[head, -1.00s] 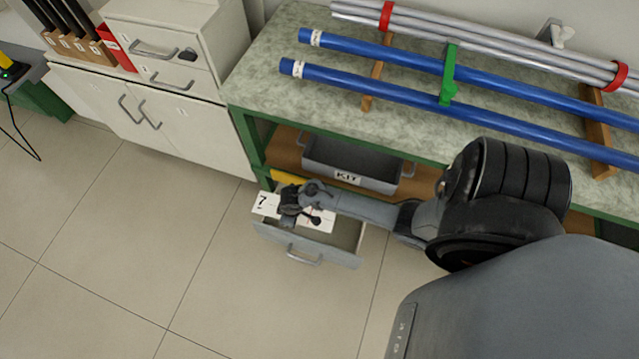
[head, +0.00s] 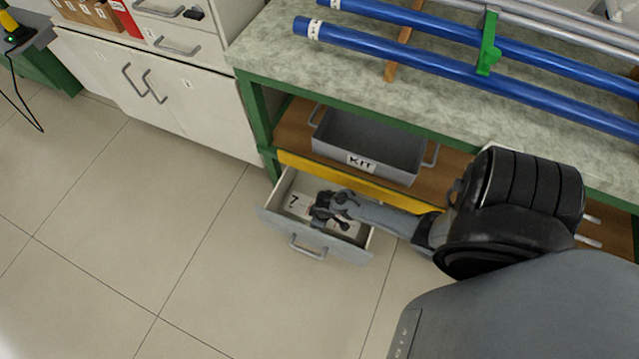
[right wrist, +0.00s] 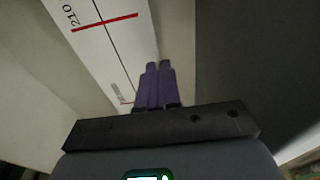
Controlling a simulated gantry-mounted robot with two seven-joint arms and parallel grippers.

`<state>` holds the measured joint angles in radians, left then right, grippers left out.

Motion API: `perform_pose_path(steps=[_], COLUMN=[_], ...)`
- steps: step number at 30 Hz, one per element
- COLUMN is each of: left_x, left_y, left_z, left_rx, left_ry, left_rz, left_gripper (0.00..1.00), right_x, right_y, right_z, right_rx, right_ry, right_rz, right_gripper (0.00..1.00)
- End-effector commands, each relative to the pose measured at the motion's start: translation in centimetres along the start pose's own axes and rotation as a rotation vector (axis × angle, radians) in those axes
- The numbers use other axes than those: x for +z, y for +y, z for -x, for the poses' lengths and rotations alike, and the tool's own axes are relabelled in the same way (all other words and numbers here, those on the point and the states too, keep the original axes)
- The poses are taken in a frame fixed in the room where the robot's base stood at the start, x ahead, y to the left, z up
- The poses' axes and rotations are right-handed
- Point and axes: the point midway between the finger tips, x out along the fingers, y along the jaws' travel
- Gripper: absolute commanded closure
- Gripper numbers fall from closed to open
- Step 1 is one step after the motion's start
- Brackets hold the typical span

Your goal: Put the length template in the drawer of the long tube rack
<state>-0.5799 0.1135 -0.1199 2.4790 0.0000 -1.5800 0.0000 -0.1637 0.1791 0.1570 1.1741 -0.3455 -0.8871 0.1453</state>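The length template (head: 294,202) is a flat white plate with a black "7". It lies inside the open grey drawer (head: 278,224) under the long tube rack, at least partly below the drawer's rim. My right gripper (head: 322,210) reaches into the drawer from the right, over the template. In the right wrist view its two purple fingers (right wrist: 158,85) are close together at the edge of the template (right wrist: 95,45), which shows a red line and "210". They look shut on it. Whether the template touches the drawer floor is hidden. My left gripper is not in view.
A grey KIT bin (head: 365,145) sits on the shelf above the drawer, behind a yellow strip (head: 350,182). Blue tubes (head: 400,65) lie on the bench above. A white cabinet (head: 180,100) stands at left. The floor in front is clear.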

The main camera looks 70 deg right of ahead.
Motion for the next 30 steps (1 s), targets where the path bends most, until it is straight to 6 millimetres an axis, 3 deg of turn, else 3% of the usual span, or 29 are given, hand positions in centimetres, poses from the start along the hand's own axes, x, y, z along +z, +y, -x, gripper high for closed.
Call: perform_pose_path(steps=[1,10,18,30], left_x=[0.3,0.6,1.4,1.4], left_y=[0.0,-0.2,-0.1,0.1], left_z=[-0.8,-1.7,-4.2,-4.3], left_rx=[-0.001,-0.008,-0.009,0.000], left_ry=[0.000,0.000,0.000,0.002], left_rz=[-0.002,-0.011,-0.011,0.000], left_gripper=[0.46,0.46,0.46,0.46], right_x=[0.1,0.2,0.7,0.7], right_y=[0.0,0.0,0.0,0.0], right_z=[-1.0,-2.4,-5.9,-6.1], right_rx=[0.001,0.001,0.000,0.000], right_ry=[0.000,0.001,0.000,0.001], right_rz=[0.000,-0.001,0.000,0.000], right_gripper=[1.00,1.00,1.00,1.00])
